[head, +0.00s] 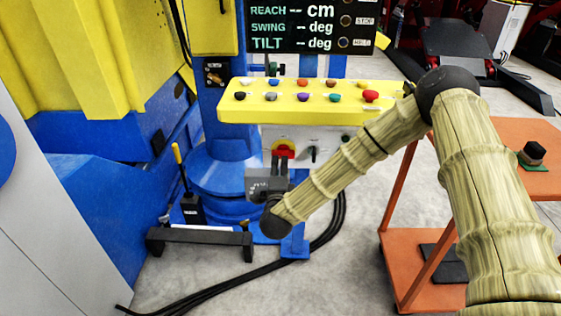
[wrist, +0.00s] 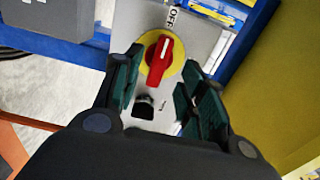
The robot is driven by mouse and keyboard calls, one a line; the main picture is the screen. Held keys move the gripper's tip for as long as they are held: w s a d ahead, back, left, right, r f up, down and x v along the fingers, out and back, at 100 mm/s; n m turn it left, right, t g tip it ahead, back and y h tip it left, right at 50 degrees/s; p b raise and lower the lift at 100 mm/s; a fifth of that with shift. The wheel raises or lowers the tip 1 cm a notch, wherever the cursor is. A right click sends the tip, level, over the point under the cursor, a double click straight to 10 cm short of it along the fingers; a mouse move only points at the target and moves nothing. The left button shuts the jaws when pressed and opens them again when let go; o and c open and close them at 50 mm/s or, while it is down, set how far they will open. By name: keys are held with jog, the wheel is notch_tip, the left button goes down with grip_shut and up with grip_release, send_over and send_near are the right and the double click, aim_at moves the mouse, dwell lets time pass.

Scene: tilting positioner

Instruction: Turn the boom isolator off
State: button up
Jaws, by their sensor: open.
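The boom isolator is a red rotary handle (wrist: 160,57) on a yellow disc, set in a light grey panel. An OFF label (wrist: 172,18) is printed beyond the disc in the wrist view. A white mark lies along the handle's upper part; I cannot tell which setting it is on. In the head view the isolator (head: 284,150) shows below the yellow button console, partly hidden by my gripper (head: 277,167). In the wrist view the open fingers of my gripper (wrist: 163,72) stand on either side of the handle, apart from it, with nothing between them gripped.
A black switch (wrist: 144,107) sits beside the isolator. The yellow console (head: 300,112) with several coloured buttons juts out above. The display (head: 305,28) shows dashes. A lever (head: 178,160) stands left; an orange cart (head: 425,262) stands right. Black cables (head: 225,285) cross the floor.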

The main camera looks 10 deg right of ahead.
jog(key=s, duration=0.4)
jog(key=s+a, duration=0.1)
jog(key=shift+s, duration=0.4)
jog(key=s+f+n+g+y+p, duration=0.5)
jog(key=s+f+n+g, duration=0.55)
jog(key=s+f, duration=0.8)
jog(key=s+d+f+n+g+h+p, duration=0.1)
jog(key=s+d, duration=0.5)
jog(key=s, duration=0.7)
jog(key=s+d+f+n+g+p, duration=0.1)
jog(key=s+d+n+g+p, duration=0.2)
jog(key=s, duration=1.1)
jog(key=d+n+g, duration=0.3)
jog(key=d+n, duration=0.1)
jog(key=n, duration=0.1)
jog(key=shift+d+f+h, duration=0.3)
jog(key=shift+f+h, duration=0.1)
